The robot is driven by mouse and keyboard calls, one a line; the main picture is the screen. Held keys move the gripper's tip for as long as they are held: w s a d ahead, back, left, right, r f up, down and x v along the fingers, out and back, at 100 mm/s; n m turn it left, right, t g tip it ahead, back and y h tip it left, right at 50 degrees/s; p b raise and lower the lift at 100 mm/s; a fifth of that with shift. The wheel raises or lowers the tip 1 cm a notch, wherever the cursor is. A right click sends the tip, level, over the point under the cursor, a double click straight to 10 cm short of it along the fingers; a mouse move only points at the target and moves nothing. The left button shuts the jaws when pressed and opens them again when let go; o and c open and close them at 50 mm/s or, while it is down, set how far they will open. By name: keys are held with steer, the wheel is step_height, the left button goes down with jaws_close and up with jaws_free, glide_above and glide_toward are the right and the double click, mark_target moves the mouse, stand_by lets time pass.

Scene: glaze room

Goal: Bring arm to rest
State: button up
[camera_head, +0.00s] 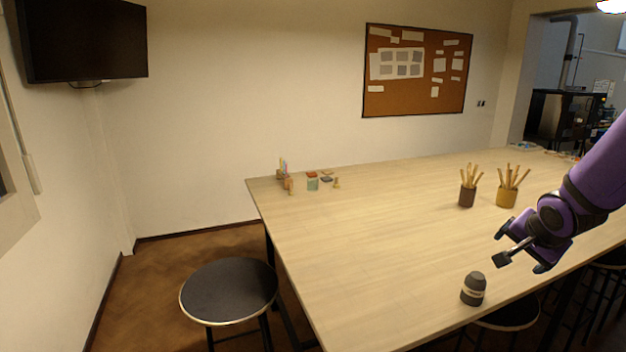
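My gripper (522,256) is at the right, at the end of my purple arm. It is above the table's front right part, pointing down and to the left. Its dark fingertips are spread apart, and I see nothing between them.
A brown cup (467,196) and a yellow cup (507,196), both holding wooden tools, stand beyond my gripper. A black stool (229,291) stands left. The table's middle is clear.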

steer(key=s+a+r+n+g+y, duration=0.1)
steer(key=s+a+r+n, duration=0.4)
steer(key=s, duration=0.6)
steer(key=s+a+r+n+g+y, duration=0.1)
steer(key=s+a+r+n, duration=0.5)
steer(key=s+a+r, duration=0.3)
steer(key=s+r, duration=0.1)
steer(key=s, duration=0.2)
steer(key=shift+a+r+n, duration=0.2)
steer(key=shift+r+n, duration=0.1)
steer(key=shift+r, duration=0.1)
